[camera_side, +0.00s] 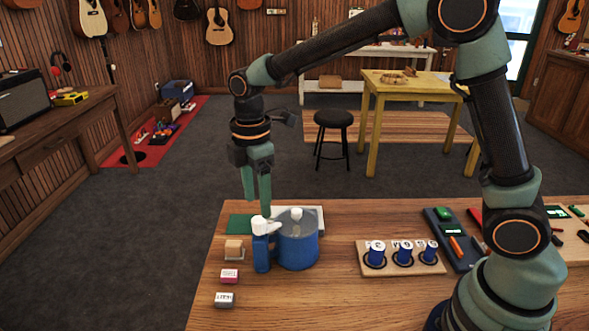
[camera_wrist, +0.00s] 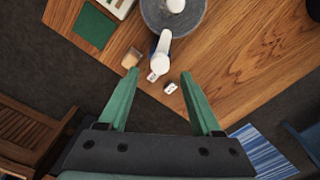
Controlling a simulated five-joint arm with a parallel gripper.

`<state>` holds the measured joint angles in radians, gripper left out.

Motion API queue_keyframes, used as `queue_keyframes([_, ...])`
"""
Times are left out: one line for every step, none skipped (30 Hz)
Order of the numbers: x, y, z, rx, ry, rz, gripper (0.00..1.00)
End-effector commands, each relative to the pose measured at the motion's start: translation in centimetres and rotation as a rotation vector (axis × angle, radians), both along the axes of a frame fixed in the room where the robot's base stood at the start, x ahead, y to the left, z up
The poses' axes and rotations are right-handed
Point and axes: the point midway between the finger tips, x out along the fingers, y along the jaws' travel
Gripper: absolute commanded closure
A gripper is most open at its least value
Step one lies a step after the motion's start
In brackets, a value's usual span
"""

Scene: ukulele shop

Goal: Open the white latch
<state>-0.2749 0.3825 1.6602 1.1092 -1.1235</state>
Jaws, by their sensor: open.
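A blue round container (camera_side: 298,244) with a side post stands near the left end of the wooden table. The white latch (camera_side: 261,225) sits on top of that post and reaches toward the container. In the wrist view the container (camera_wrist: 188,18) is at the top, cut by the frame edge, and the white latch (camera_wrist: 161,56) points down from it. My gripper (camera_side: 259,205) hangs just above the latch in the side view. In the wrist view its fingers (camera_wrist: 159,74) are spread and empty, with the latch end close to the gap. I cannot tell whether they touch it.
A small wooden block (camera_side: 234,249) and two small labelled blocks, one pink (camera_side: 229,275) and one grey (camera_side: 225,299), lie left of the container. A green pad (camera_side: 240,223) lies behind. A rack (camera_side: 400,263) with blue spools stands to the right.

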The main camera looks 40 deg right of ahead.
Motion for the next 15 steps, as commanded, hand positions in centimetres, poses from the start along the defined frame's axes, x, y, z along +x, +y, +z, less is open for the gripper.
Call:
queue_keyframes([-0.1,0.0,-1.0,-0.001,0.003,0.0,0.34])
queue_keyframes([-0.1,0.0,-1.6,-0.001,0.004,0.0,0.34])
queue_keyframes([-0.1,0.0,-2.2,-0.001,0.004,-0.001,0.34])
queue_keyframes([-0.1,0.0,-2.6,-0.001,0.004,-0.001,0.34])
queue_keyframes([-0.1,0.0,-3.0,-0.001,0.002,-0.001,0.34])
queue_keyframes([-0.1,0.0,-3.5,0.0,0.003,-0.001,0.34])
queue_keyframes([-0.1,0.0,-3.8,-0.001,0.002,-0.001,0.34])
queue_keyframes([-0.1,0.0,-4.1,-0.001,0.001,-0.001,0.34])
queue_keyframes([-0.1,0.0,-4.4,-0.001,0.002,-0.001,0.34])
queue_keyframes([-0.1,0.0,-4.5,-0.001,0.001,-0.001,0.34])
queue_keyframes([-0.1,0.0,-4.7,0.0,0.001,-0.001,0.34])
queue_keyframes([-0.1,0.0,-4.8,0.0,0.0,-0.001,0.34])
queue_keyframes([-0.1,0.0,-4.9,0.0,0.0,-0.001,0.34])
queue_keyframes([-0.1,0.0,-5.0,0.0,0.0,-0.001,0.34])
queue_keyframes([-0.1,0.0,-5.0,0.0,0.0,-0.001,0.34])
